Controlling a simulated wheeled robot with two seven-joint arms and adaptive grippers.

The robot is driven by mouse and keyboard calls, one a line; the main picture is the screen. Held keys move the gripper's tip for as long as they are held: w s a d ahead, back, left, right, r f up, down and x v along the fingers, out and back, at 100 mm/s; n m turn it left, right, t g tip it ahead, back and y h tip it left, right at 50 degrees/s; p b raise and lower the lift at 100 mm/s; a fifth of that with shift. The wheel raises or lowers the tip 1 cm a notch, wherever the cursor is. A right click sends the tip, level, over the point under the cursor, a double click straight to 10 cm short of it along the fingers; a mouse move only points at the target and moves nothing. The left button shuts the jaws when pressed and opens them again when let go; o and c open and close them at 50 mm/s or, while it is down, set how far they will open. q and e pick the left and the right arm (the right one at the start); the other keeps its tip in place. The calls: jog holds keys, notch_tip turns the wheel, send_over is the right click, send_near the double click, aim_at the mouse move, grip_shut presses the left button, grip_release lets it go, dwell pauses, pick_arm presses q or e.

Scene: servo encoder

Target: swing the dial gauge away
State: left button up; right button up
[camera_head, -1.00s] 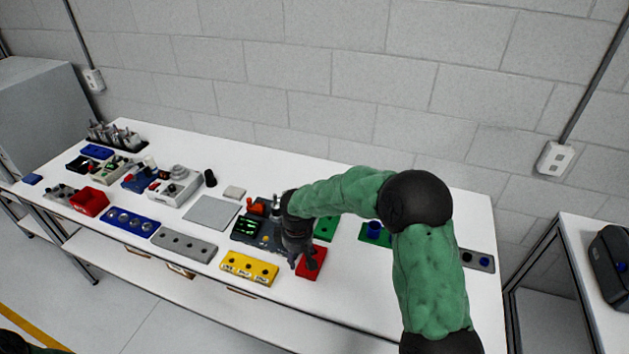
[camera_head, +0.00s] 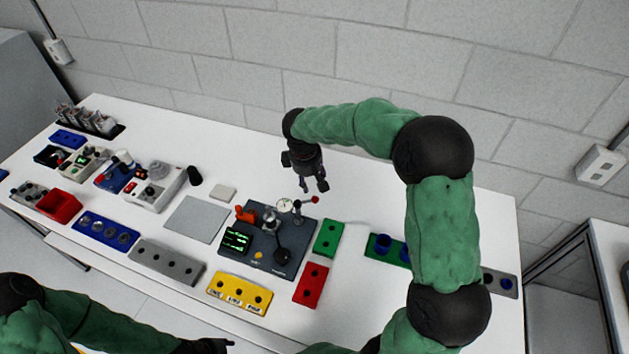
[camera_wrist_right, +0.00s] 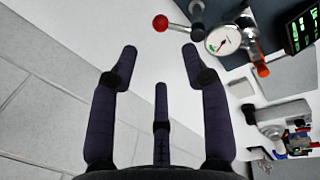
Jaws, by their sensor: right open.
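The dial gauge (camera_head: 285,205) has a round white face and sits at the back edge of a dark fixture plate (camera_head: 292,262). A lever with a red ball knob (camera_head: 315,199) sticks out to its right. My right gripper (camera_head: 313,187) is open and empty, above and just behind the knob. In the right wrist view the fingers (camera_wrist_right: 160,60) are spread, the red knob (camera_wrist_right: 160,23) lies beyond the fingertips, and the gauge face (camera_wrist_right: 223,40) is to their right. My left gripper (camera_head: 215,346) shows only partly at the bottom edge; its jaws are unclear.
The fixture also carries an orange part (camera_head: 245,214) and a green-lit display (camera_head: 236,240). Green (camera_head: 328,238), red (camera_head: 311,286) and yellow (camera_head: 240,292) blocks stand close around it. A bare grey plate (camera_head: 197,219) is to the left. The table behind the fixture is clear.

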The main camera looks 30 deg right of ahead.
aim_at(315, 197)
jog(key=f, duration=0.3)
jog(key=d+f, duration=0.1)
jog(key=f, duration=0.6)
jog(key=shift+w+d+f+b, duration=0.2)
jog(key=shift+w+d+b, duration=0.15)
grip_shut()
